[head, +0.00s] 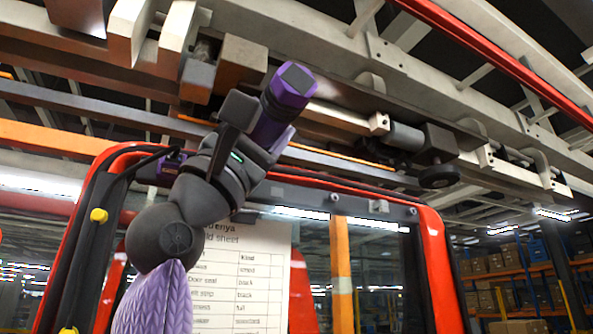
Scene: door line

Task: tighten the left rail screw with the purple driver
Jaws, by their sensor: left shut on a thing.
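My left gripper (238,118) is raised in the middle left of the head view and is shut on the purple driver (274,118). The driver is tilted, with its dark, squarish end up and to the right. I cannot make out the left rail screw; the brackets and blocks (243,60) at the left of the rail are partly in shadow. My right gripper is not in view.
A red-framed door (433,255) with glass hangs below the rail, with a printed sheet (245,280) behind my arm. A grey cylinder and dark block with a wheel (438,175) sit under the rail on the right. Beams cross overhead. Shelves of boxes (500,275) stand far back right.

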